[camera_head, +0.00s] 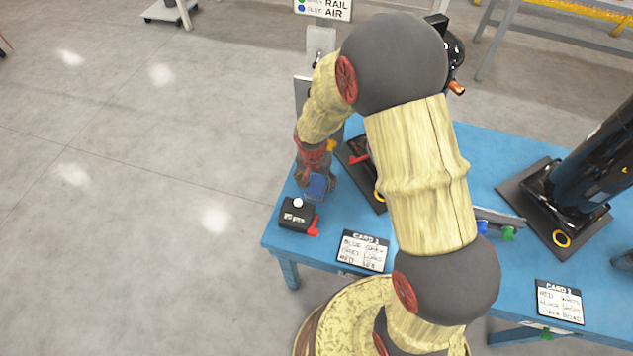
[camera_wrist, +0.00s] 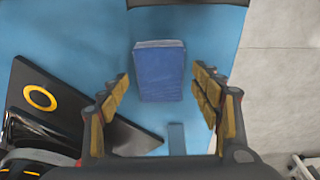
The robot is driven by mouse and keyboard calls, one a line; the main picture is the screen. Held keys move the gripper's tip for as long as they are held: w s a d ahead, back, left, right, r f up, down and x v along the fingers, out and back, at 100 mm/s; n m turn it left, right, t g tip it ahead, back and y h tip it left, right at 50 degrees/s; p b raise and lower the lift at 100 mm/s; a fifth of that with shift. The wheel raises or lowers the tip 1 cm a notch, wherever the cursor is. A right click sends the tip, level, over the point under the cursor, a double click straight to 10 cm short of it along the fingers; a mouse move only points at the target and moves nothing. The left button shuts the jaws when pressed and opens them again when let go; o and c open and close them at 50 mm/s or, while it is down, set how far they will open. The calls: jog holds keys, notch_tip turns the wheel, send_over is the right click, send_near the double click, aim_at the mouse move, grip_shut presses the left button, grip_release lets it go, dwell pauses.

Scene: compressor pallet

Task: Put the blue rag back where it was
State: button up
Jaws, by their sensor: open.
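The blue rag (camera_wrist: 160,72) looks like a folded, block-shaped cloth on the blue table in the wrist view. In the head view the rag (camera_head: 316,187) shows near the table's left end, just below my gripper (camera_head: 309,172). In the wrist view my gripper (camera_wrist: 161,80) is open, with one finger on each side of the rag and a visible gap on both sides. I cannot tell how far the fingertips are above the table.
A black box (camera_head: 294,217) with a white knob and red lever stands close below the rag. A lettered card (camera_head: 363,251) lies right of it. A dark plate (camera_wrist: 75,105) with a yellow ring lies left in the wrist view. The table edge is near.

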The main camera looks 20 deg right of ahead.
notch_tip(320, 180, up, 12)
jog(key=s+a+p, duration=0.1)
jog(key=p, duration=0.3)
notch_tip(320, 180, up, 7)
jog(key=n, duration=0.1)
send_over(315, 189)
jog(key=s, duration=0.2)
jog(key=s+d+r+n+t+y, duration=0.1)
jog(key=s+r+n+t, duration=0.3)
jog(key=s+r, duration=1.4)
jog(key=shift+s+r+n, duration=0.35)
jog(key=shift+r+n, duration=0.15)
jog(key=shift+n, duration=0.6)
